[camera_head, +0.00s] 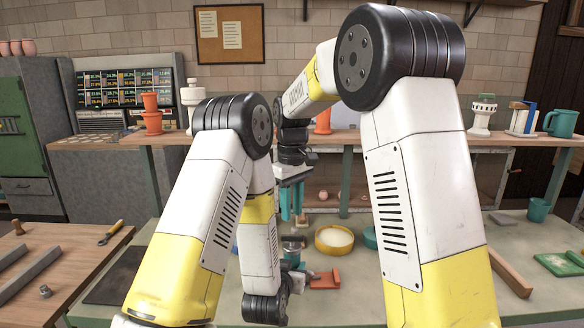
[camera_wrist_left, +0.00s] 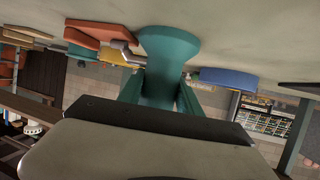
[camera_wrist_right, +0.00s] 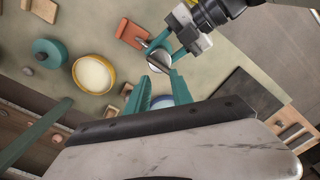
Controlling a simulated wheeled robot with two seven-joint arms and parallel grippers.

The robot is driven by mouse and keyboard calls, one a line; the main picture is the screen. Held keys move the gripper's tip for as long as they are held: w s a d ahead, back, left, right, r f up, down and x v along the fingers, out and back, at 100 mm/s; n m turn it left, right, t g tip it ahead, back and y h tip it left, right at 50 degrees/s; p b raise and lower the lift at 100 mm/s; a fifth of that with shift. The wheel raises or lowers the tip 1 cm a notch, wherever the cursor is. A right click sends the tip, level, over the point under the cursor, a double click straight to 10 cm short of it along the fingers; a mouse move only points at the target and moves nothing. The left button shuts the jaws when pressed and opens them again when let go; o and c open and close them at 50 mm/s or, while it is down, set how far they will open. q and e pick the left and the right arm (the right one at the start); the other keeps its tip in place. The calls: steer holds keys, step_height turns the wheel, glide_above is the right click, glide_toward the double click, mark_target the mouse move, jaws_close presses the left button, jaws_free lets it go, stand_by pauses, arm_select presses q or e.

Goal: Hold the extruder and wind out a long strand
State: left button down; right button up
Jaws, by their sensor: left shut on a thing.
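The extruder (camera_head: 293,243) stands upright on the table, with a grey round top. In the left wrist view its teal body (camera_wrist_left: 166,55) flares into a wide disc. My left gripper (camera_head: 298,264) is low beside it, its teal fingers shut on the body from both sides. My right gripper (camera_head: 291,217) hangs above with fingers pointing down, apart and empty. In the right wrist view the extruder's grey top (camera_wrist_right: 160,60), with a dark bar across it, lies just beyond the fingertips. No strand is discernible.
A yellow bowl with cream contents (camera_head: 335,240) and a teal pot (camera_wrist_right: 48,53) stand beside the extruder. An orange-red block (camera_head: 325,280) lies close to my left gripper. A blue round item (camera_wrist_right: 162,102) and a dark mat (camera_wrist_right: 238,96) are on the other side.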

mark_target(292, 235)
steer(key=n, duration=0.4)
steer(key=shift+r, duration=0.1)
steer(key=n, duration=0.4)
steer(key=shift+f, duration=3.45)
jaws_close()
